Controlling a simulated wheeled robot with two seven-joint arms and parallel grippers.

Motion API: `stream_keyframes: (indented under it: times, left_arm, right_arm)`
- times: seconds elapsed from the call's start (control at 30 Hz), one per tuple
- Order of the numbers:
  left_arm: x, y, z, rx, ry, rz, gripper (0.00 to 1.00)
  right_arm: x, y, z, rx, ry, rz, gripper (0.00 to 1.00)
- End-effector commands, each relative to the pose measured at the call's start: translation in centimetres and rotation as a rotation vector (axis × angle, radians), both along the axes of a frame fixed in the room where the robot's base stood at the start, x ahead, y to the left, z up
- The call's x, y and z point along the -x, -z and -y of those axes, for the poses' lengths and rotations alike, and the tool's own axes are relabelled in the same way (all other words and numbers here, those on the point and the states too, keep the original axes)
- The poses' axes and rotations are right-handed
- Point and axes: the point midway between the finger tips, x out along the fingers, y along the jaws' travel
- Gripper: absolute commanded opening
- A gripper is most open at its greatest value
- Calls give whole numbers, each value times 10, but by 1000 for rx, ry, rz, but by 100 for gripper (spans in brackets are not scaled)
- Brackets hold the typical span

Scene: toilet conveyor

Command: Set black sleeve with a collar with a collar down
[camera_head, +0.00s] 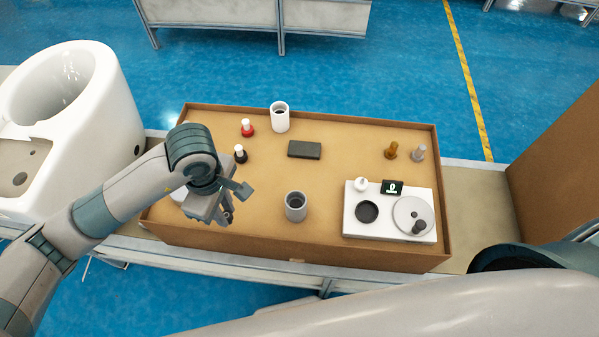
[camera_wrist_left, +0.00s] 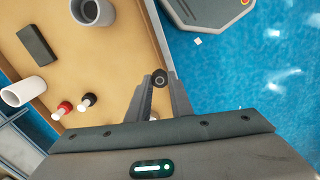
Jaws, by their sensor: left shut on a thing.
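My left gripper (camera_head: 226,218) is above the front left part of the brown tray (camera_head: 262,238). In the left wrist view its two fingers (camera_wrist_left: 160,98) are shut on a small black sleeve with a collar (camera_wrist_left: 159,77), seen end-on as a dark ring at the fingertips. My right gripper is not in view.
A grey cup (camera_head: 296,207) stands right of the left gripper. A black-and-white piece (camera_head: 240,154), red-and-white piece (camera_head: 247,128), white cylinder (camera_head: 280,118) and dark block (camera_head: 305,149) are behind. A white fixture plate (camera_head: 380,228) lies right. Bare tray separates them.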

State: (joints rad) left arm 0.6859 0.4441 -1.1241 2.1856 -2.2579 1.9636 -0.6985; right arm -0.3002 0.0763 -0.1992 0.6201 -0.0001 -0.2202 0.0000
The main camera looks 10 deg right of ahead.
Motion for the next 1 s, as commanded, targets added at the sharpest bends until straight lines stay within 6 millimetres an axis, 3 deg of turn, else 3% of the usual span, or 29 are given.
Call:
stream_keyframes:
  times: [0.57,1.0]
  left_arm:
    - [-5,2,-4,0,0,-1,0]
    - [-64,43,-45,-3,-2,-4,0]
  right_arm:
    - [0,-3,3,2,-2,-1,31]
    - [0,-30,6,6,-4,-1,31]
